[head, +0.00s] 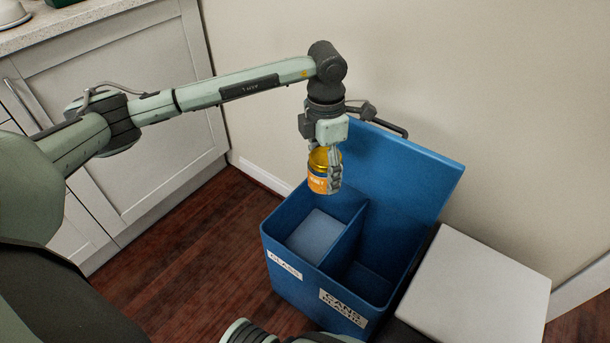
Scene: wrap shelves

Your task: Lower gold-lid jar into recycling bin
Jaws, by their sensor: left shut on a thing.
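My left gripper (325,168) points down and is shut on the gold-lid jar (318,184), which has an orange label. It holds the jar above the blue recycling bin (290,292), over the back part of the left compartment. The bin's blue lid (412,180) is raised and leans back toward the wall. A divider splits the bin into a left compartment marked GLASS and a right one marked CANS and PLASTIC. Both look empty from here. Part of my right arm shows at the bottom edge, but its gripper is out of view.
A white-topped box (475,290) stands close to the right of the bin. White cabinets (130,100) with a counter are at the left. The wall is behind the bin, and dark wood floor (185,265) lies clear to its left.

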